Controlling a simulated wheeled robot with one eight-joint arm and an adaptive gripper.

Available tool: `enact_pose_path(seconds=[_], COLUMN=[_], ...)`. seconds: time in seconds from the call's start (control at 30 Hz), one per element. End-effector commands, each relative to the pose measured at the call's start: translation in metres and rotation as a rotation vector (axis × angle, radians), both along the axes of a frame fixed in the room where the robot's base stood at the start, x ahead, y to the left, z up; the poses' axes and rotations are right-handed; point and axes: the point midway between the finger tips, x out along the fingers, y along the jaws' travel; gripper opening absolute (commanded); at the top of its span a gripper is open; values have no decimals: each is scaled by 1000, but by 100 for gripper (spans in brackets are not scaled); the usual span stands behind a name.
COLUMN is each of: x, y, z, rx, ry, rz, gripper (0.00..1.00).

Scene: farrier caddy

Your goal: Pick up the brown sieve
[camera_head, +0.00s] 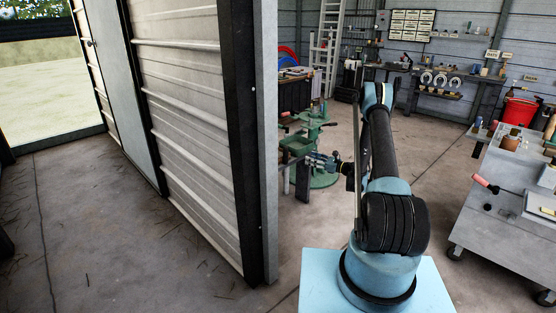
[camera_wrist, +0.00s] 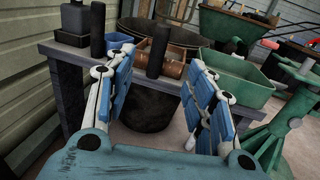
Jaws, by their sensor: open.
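My gripper (camera_wrist: 160,78) is open and empty in the wrist view, its blue-padded fingers spread in front of a dark workbench. A wide, round, dark thing with a thin brownish rim (camera_wrist: 182,36) lies on the bench beyond the fingers; it looks like the sieve, but I cannot be sure. A dark upright post partly hides it. In the head view my gripper (camera_head: 312,160) reaches left beside the green stand; I cannot pick out the sieve there.
A green tray (camera_wrist: 240,75) stands right of the fingers, with a green stand (camera_wrist: 285,115) beyond. Dark blocks (camera_wrist: 75,22) stand at the bench's left. A metal-clad wall (camera_head: 190,110) is left of my arm. A grey wheeled cart (camera_head: 500,215) stands right; floor between is clear.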

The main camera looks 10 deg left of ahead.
Motion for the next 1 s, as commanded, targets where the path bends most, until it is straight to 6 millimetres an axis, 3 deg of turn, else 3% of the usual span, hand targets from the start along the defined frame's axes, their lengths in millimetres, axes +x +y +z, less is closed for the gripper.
enact_pose_path(seconds=[0.5,1.0], x=[40,58], y=[82,113], z=[1,3], rx=[-1,-2], ry=[0,-1], rz=[2,2], gripper=[50,50])
